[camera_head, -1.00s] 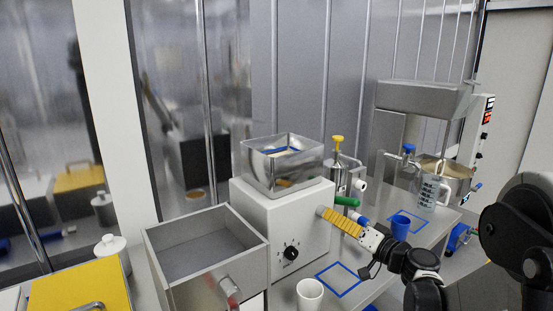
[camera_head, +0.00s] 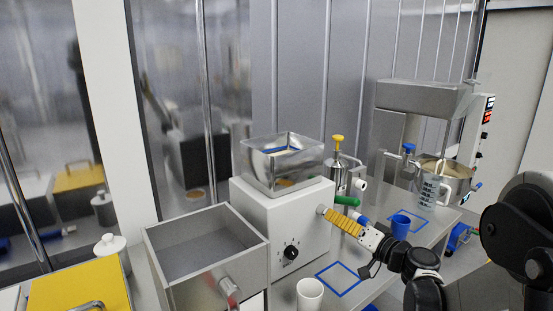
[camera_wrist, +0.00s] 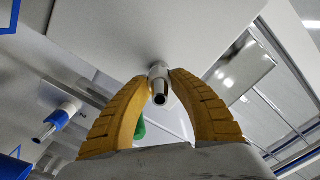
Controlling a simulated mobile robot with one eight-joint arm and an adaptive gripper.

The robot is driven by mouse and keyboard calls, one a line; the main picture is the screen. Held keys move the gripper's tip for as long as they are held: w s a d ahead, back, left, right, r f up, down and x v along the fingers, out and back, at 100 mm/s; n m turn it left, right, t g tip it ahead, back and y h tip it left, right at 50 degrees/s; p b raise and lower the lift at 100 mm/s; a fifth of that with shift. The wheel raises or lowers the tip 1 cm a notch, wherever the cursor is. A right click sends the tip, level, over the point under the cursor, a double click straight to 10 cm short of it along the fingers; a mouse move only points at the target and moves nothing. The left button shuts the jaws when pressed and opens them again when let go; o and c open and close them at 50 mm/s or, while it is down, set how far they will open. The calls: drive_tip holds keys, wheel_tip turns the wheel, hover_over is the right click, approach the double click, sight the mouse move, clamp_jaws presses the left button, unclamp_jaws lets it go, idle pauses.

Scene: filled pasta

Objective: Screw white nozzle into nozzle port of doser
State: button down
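The doser (camera_head: 265,218) is a white box with a steel hopper (camera_head: 283,163) on top and a black dial on its front. My gripper (camera_head: 323,210) reaches its right side, with yellow ribbed fingers pointing at the wall. In the wrist view, the white nozzle (camera_wrist: 159,85) is between the tips of my gripper (camera_wrist: 160,78), which touch it from both sides. Its open, dark end faces the camera, and its other end meets the doser's white wall. The nozzle port is hidden behind the nozzle, so I cannot tell how deep the nozzle sits.
A blue cup (camera_head: 400,227) stands behind my gripper, and a white cup (camera_head: 310,294) stands in front of the doser. An open steel box (camera_head: 207,262) is at the left. An empty blue square (camera_head: 340,279) marks the table.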

drive_tip(key=m+b, duration=0.1)
drive_tip(key=m, duration=0.4)
drive_tip(key=shift+m, duration=0.4)
drive_tip(key=c, duration=0.8)
unclamp_jaws()
drive_tip(key=shift+b+v, duration=0.3)
drive_tip(key=shift+v, duration=3.15)
